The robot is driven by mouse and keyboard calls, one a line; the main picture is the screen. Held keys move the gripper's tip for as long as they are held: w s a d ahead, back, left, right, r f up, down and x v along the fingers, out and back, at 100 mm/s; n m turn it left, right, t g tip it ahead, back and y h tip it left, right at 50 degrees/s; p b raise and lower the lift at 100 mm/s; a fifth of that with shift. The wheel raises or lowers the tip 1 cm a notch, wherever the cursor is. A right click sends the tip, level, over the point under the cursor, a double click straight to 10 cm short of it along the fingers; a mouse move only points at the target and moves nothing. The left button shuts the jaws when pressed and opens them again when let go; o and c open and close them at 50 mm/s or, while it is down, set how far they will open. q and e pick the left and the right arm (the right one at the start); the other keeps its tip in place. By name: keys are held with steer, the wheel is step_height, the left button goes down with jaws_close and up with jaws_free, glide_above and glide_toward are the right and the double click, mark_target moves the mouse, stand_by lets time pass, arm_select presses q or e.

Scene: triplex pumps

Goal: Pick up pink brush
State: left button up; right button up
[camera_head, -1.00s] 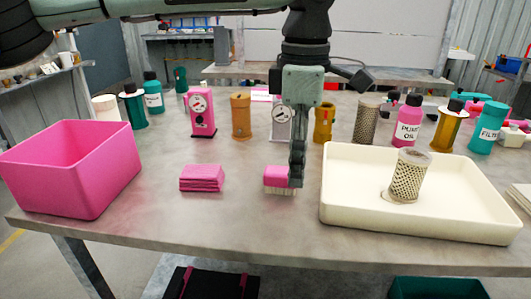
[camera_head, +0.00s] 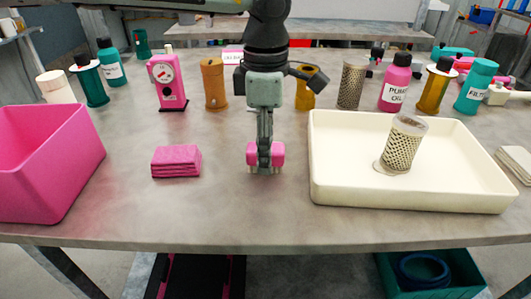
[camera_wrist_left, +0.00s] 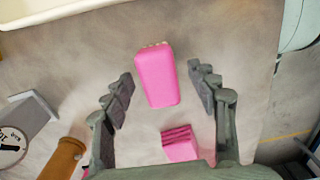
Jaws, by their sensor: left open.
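The pink brush (camera_head: 279,154) stands on the grey table with its pale bristles down, left of the cream tray. My left gripper (camera_head: 264,165) is directly over it in the head view and hides its middle. In the left wrist view the pink brush (camera_wrist_left: 156,76) lies between the two spread fingers of my left gripper (camera_wrist_left: 162,90), with a gap on each side. The gripper is open and holds nothing. My right gripper is not in view.
A pink folded cloth stack (camera_head: 176,161) lies left of the brush. A pink bin (camera_head: 45,165) stands at the far left. The cream tray (camera_head: 450,195) on the right holds a mesh cylinder (camera_head: 402,145). Bottles and gauges line the back. The table front is clear.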

arm_select(q)
steer(key=shift+f, duration=0.15)
steer(key=c, duration=1.3)
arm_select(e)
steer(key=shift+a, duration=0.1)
arm_select(q)
steer(key=shift+o, duration=0.2)
steer(key=shift+r, duration=0.4)
steer(key=r, duration=0.3)
steer(key=shift+s+a+r+b, duration=0.15)
steer(key=shift+a+r+b, duration=0.15)
steer(key=shift+r+b, duration=0.1)
steer(key=s+a+r+b, duration=0.1)
steer(key=s+a+r, duration=0.5)
steer(key=s+a, duration=0.1)
steer(key=shift+s+a+r, duration=0.15)
steer(key=shift+a+r, duration=0.05)
steer(key=shift+a, duration=0.45)
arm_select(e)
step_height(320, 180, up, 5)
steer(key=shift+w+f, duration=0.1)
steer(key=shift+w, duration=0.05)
